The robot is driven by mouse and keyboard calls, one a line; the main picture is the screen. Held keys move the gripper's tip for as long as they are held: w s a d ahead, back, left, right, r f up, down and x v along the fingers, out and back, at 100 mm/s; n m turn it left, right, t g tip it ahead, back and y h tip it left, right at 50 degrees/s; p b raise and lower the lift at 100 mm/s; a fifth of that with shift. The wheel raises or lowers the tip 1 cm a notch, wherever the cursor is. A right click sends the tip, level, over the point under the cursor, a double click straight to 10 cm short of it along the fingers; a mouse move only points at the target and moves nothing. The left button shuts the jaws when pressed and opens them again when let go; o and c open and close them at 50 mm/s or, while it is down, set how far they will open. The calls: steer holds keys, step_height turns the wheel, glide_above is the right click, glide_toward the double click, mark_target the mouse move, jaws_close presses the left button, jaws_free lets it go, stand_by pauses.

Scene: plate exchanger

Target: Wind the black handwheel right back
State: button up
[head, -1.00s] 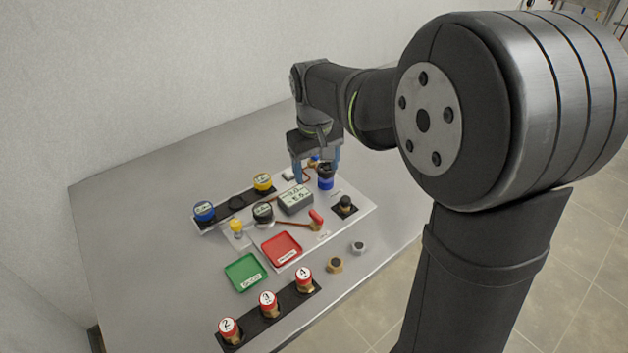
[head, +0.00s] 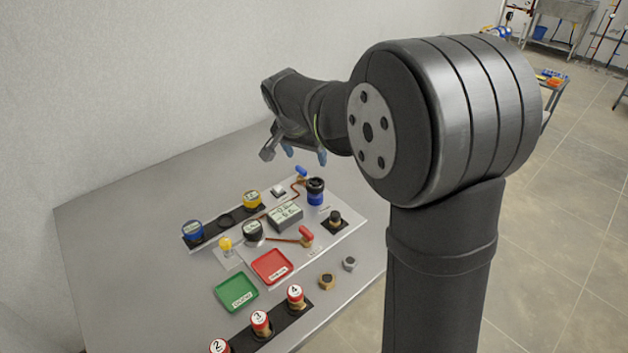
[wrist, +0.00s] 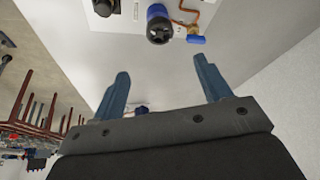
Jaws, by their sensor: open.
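The black handwheel (head: 316,184) tops an upright blue body at the back right of the panel. It also shows at the top of the wrist view (wrist: 159,29), with dark lobes around its rim. My gripper (head: 305,154) is above and slightly behind the handwheel, clear of it. Its two blue fingers are apart with nothing between them, as the wrist view (wrist: 162,70) also shows. The wheel's turned position cannot be read.
Next to the handwheel are a blue-handled valve (head: 301,171) on copper pipe and a grey display box (head: 285,217). A black knob (head: 335,217) and a red lever (head: 305,235) stand nearer.

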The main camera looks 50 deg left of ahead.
mark_target(315, 183)
steer(key=x, duration=1.3)
steer(key=shift+w+f, duration=0.1)
steer(key=shift+f, duration=0.25)
steer(key=shift+c, duration=0.2)
steer(key=c, duration=0.9)
